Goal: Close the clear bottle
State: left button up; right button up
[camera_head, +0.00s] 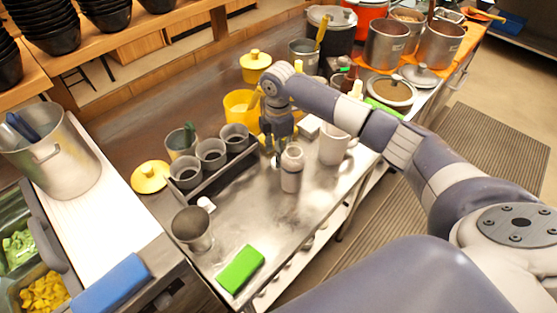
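A translucent bottle (290,172) with a pale grey body and a narrower neck stands upright on the metal counter, near the middle of the camera_head view. I cannot tell whether its top is capped. A small white piece (206,204), possibly a cap, lies beside the metal cup on the left. My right gripper (277,155) points down just left of and behind the bottle's neck. Its fingertips are small and partly hidden, so I cannot tell whether they are open or touching anything. My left gripper is not in view.
A dark rack with several grey cups (211,152) stands left of the bottle. A metal cup (192,230) and green block (240,269) are nearer. A white pitcher (333,146) stands right, a yellow pot (241,106) behind. The counter in front of the bottle is clear.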

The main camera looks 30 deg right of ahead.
jog(key=shift+f+p, duration=0.35)
jog(key=shift+f, duration=1.4)
jog(key=c, duration=0.5)
jog(key=shift+r, duration=0.15)
notch_tip(320, 180, up, 18)
jog(key=b, duration=0.4)
